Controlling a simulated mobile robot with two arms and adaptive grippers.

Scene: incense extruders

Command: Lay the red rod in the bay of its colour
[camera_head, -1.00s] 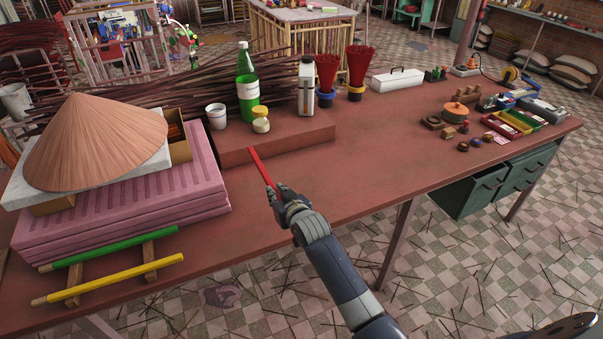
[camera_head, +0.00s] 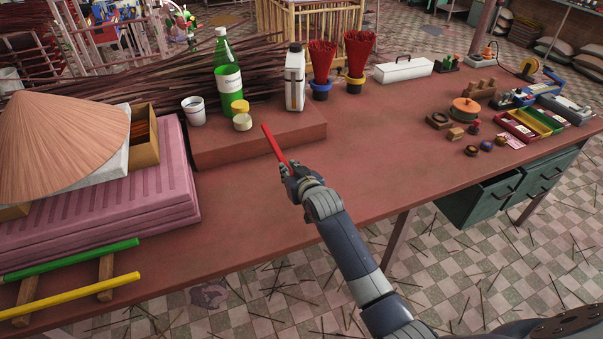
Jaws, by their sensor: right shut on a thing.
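The red rod (camera_head: 272,143) is held at its near end by my right gripper (camera_head: 291,172). The rod slants up and to the left, above the table in front of the raised block, and looks clear of the tabletop. The bays (camera_head: 531,124) are in a tray at the right end of the table, with red, yellow and green compartments side by side. The red one (camera_head: 514,126) is nearest on the left. My right gripper is well to the left of that tray. My left gripper is not in view.
A green rod (camera_head: 75,259) and a yellow rod (camera_head: 75,296) lie on wooden rests at the left. A green bottle (camera_head: 228,82), white cup (camera_head: 194,110) and white container (camera_head: 295,78) stand on the raised block (camera_head: 225,150). The tabletop between gripper and tray is mostly clear.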

